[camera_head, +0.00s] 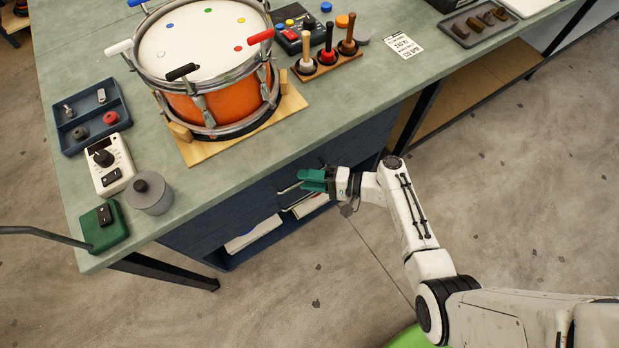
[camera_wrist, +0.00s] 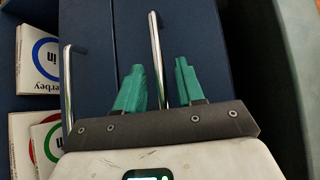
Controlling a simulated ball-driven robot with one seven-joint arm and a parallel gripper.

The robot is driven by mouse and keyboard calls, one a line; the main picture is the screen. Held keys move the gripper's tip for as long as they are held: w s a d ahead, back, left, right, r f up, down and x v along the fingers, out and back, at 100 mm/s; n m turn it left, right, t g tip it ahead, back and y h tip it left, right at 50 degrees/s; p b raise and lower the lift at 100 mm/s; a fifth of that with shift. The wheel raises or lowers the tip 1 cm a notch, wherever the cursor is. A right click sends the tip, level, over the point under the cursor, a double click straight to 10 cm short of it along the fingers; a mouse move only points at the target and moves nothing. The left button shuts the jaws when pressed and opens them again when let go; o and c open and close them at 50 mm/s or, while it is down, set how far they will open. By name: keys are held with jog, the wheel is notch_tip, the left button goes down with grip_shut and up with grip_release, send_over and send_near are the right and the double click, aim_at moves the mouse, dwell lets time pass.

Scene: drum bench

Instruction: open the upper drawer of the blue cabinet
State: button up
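The blue cabinet (camera_head: 225,215) stands under the bench and is partly hidden by the benchtop. In the wrist view its dark blue front (camera_wrist: 198,40) appears turned sideways, with two metal bar handles. The upper drawer's handle (camera_wrist: 156,45) runs between my two green fingers; the lower handle (camera_wrist: 67,90) lies to the left. My gripper (camera_wrist: 159,64) is open, with a gap showing on each side of the bar. In the head view my gripper (camera_head: 312,179) is at the cabinet front, just below the bench edge. Both drawers look shut.
An open lower compartment holds white packages (camera_head: 253,234), also seen in the wrist view (camera_wrist: 38,60). The benchtop (camera_head: 250,165) overhangs the cabinet, with an orange drum (camera_head: 222,102) on it. A bench leg (camera_head: 165,271) stands at left. The floor in front is clear.

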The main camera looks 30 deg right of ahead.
jog(key=shift+c, duration=0.5)
grip_shut()
